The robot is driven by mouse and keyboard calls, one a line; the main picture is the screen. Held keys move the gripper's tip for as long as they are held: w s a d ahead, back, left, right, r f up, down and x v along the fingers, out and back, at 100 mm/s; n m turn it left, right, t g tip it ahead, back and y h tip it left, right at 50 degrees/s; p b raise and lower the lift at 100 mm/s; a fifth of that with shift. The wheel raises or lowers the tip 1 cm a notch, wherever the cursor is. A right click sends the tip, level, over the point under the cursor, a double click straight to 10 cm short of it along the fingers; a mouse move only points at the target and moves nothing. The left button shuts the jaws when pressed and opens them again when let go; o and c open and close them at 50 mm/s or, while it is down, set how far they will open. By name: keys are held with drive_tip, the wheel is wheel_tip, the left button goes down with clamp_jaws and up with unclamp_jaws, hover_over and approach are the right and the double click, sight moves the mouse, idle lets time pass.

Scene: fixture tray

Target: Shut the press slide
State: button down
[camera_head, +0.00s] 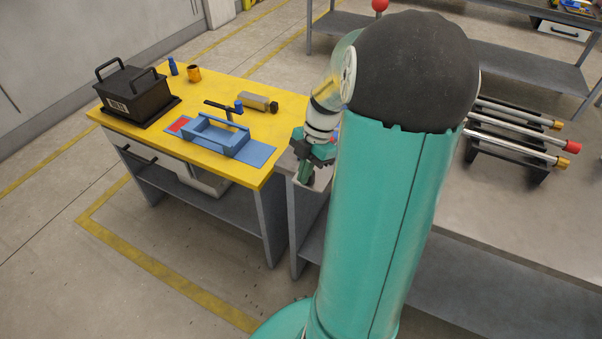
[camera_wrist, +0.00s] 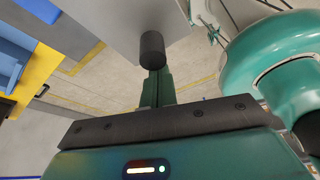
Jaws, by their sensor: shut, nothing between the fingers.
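The press slide (camera_head: 218,136) is a blue frame on a flat blue base on the yellow table. A red patch (camera_head: 180,125) shows at the base's left end, and bare blue base (camera_head: 255,153) shows at its right. A dark bar with a blue knob stands at the slide's back side. My gripper (camera_head: 306,177) is shut and empty, to the right of the slide and apart from it, by the table's right edge. In the wrist view the gripper's dark tip (camera_wrist: 152,48) points away from the blue parts (camera_wrist: 14,55) at the left edge.
On the yellow table (camera_head: 225,87) stand a black box with handles (camera_head: 135,95), a blue bottle (camera_head: 173,66), an orange cup (camera_head: 194,73) and a grey block (camera_head: 258,102). A grey bench adjoins at the right, with metal rods (camera_head: 515,125) on a rack. My arm hides part of it.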

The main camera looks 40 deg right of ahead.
drive_tip(key=w+d, duration=0.1)
drive_tip(key=d, duration=0.2)
drive_tip(key=w+d, duration=0.1)
drive_tip(key=d, duration=0.2)
drive_tip(key=w+d, duration=0.1)
drive_tip(key=d, duration=0.3)
drive_tip(key=shift+w, duration=0.35)
drive_tip(key=shift+a, duration=0.1)
